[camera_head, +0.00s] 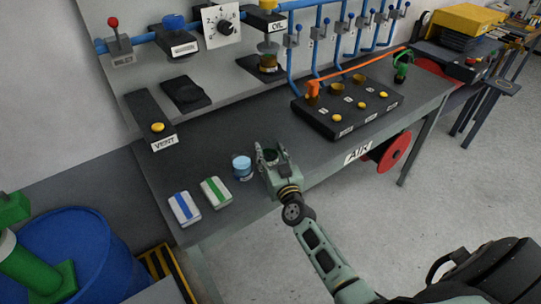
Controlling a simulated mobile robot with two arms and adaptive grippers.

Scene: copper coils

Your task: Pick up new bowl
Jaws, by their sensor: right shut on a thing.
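My right gripper (270,156) is over the front part of the grey bench, its arm coming in from the lower right. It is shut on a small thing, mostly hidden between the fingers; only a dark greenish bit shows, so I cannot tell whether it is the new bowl. A small clear-blue cup-like container (242,168) stands upright on the bench just left of the gripper. My left gripper is not in view.
Two small boxes, blue-striped (184,207) and green-striped (216,192), lie left of the container. A black block (349,106) with yellow buttons and an orange bar (360,69) stand at right. Blue pipes with valves line the back. A blue drum (75,255) stands lower left.

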